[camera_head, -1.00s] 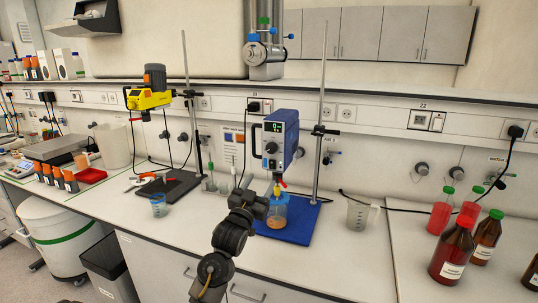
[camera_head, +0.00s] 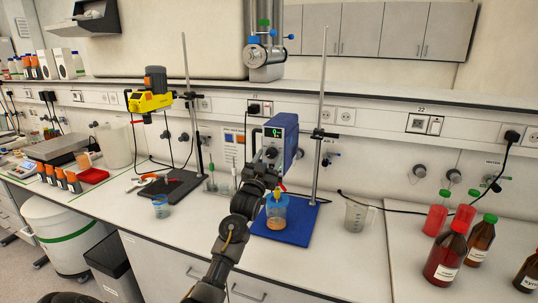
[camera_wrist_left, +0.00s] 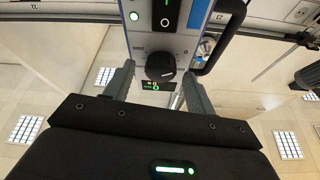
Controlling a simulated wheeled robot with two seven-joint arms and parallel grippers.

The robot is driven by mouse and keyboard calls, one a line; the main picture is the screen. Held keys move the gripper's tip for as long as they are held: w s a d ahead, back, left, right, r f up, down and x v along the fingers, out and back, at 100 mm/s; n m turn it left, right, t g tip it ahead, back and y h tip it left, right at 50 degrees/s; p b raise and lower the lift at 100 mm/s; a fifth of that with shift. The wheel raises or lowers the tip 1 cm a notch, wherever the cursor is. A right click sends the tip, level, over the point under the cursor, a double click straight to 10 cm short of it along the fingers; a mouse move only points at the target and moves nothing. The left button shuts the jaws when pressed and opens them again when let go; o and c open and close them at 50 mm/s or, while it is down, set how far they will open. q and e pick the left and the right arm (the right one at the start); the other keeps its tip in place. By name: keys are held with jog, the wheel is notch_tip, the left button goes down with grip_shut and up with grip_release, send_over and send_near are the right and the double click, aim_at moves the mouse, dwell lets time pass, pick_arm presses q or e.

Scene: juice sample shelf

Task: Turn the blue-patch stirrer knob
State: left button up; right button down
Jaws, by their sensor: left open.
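The blue stirrer (camera_head: 290,135) hangs on a stand, with a lit green display on its front. Its dark round knob (camera_wrist_left: 160,66) shows in the left wrist view, with a pale pointer mark at its right side. My left gripper (camera_wrist_left: 158,70) is open, one finger on each side of the knob in that view. Gaps show between fingers and knob, so I see no contact. In the head view my left gripper (camera_head: 264,166) is just in front of the stirrer's lower front and hides part of it. My right gripper is not in view.
Below the stirrer, a beaker (camera_head: 276,209) with orange liquid stands on the blue base (camera_head: 298,229). A yellow stirrer (camera_head: 150,101) stands to the left. A clear jug (camera_head: 355,216) and several bottles (camera_head: 446,258) stand to the right. The front bench between is clear.

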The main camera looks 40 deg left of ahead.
pick_arm(q)
jog(key=shift+w+a, duration=0.1)
jog(key=shift+w, duration=0.1)
jog(key=c, duration=1)
jog(key=shift+m, duration=0.4)
